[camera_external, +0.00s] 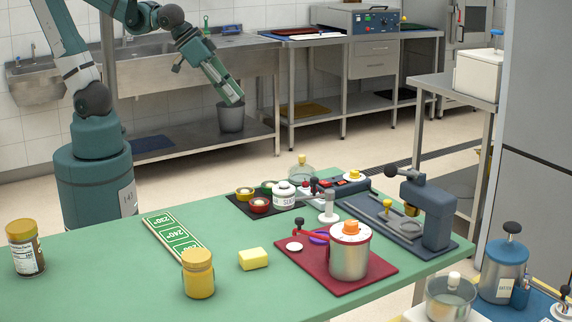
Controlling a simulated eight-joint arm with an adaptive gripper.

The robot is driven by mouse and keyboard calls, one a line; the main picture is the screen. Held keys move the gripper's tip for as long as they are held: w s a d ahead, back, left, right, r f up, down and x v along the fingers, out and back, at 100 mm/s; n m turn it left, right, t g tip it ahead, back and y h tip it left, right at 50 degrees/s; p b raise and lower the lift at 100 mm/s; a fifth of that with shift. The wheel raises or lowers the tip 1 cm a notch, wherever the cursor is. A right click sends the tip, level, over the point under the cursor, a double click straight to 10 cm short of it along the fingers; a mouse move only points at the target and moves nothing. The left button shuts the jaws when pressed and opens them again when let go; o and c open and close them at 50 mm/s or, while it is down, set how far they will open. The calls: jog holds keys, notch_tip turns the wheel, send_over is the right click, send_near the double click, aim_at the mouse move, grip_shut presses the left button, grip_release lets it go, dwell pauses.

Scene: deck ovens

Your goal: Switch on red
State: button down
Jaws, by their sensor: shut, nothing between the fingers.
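My gripper (236,98) hangs at the upper left, high above the back of the green table, pointing down and to the right. It is shut and empty, apart from everything on the table. A dark device (352,186) with small red parts on its top (328,183) lies near the table's back edge; whether these are switches is too small to tell. A red lever-like piece (312,234) with a dark knob reaches left from a steel pot (350,257) with an orange and white top, on a red mat (375,268).
A blue-grey press-like machine (435,210) stands at the right. A dark mat holds small red, green and yellow pots (259,206) and a white jar (284,196). The left table area is mostly clear.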

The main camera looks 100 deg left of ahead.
jog(key=w+d+f+n+y, duration=0.1)
jog(key=w+f+n, duration=0.2)
jog(key=w, duration=0.7)
jog(key=w+d+f+n+t+y, duration=0.1)
jog(key=w+f+n, duration=0.3)
jog(key=w+f, duration=0.4)
jog(key=shift+w+d+n+t+y, duration=0.3)
jog(key=shift+w+d+y, duration=0.2)
jog(key=shift+w, duration=1)
jog(key=shift+w+a, duration=0.1)
jog(key=b, duration=0.2)
send_over(324, 183)
jog(key=a, duration=0.1)
jog(key=f, duration=0.7)
jog(key=shift+s+f, duration=0.35)
jog(key=shift+w+d+f+b, duration=0.2)
jog(key=shift+f, duration=0.45)
jog(key=shift+w+d+f+b, duration=0.15)
jog(key=shift+d+f+b, duration=0.05)
jog(key=shift+f, duration=0.4)
